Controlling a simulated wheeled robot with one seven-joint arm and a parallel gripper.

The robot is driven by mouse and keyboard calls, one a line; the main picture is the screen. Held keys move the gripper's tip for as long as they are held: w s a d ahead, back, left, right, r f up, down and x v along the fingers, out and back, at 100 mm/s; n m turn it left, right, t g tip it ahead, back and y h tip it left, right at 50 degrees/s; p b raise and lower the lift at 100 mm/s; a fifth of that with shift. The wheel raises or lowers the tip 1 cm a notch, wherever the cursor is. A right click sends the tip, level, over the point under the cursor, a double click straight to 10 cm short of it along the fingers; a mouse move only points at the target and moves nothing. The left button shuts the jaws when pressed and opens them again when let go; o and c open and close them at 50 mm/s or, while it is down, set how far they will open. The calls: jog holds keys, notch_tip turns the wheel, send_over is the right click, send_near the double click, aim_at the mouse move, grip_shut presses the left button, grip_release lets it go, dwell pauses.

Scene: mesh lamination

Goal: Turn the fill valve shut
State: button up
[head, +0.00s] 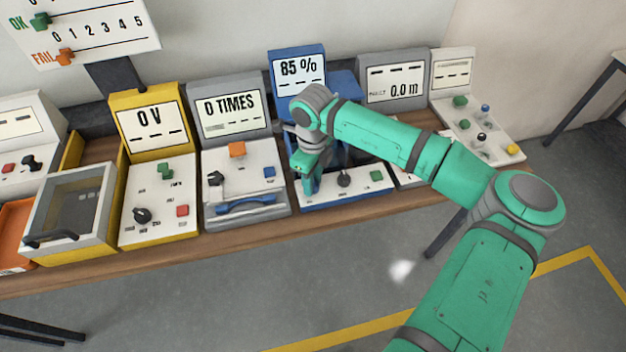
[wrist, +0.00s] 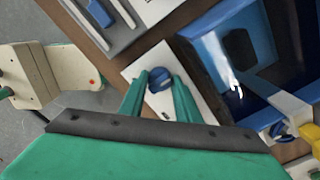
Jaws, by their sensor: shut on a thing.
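The fill valve looks to be a round blue knob (wrist: 159,75) on a white panel strip, seen in the wrist view. My gripper (wrist: 160,86) has one green finger on each side of the knob and is shut on it. In the head view my gripper (head: 309,188) reaches down to the left end of the white front panel of the blue station (head: 297,70). That station's display reads 85 %. The knob is hidden by my gripper in the head view. The knob's turn angle cannot be told.
A black knob (head: 343,180) and a green button (head: 376,176) sit to the right on the same panel. The grey "0 TIMES" station (head: 235,109) stands close on the left, the "0.0 m" station (head: 393,76) on the right. My arm covers part of the blue station.

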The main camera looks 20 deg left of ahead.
jog(key=o, duration=1)
jog(key=shift+o, duration=0.2)
notch_tip(320, 180, up, 11)
jog(key=shift+f, duration=0.1)
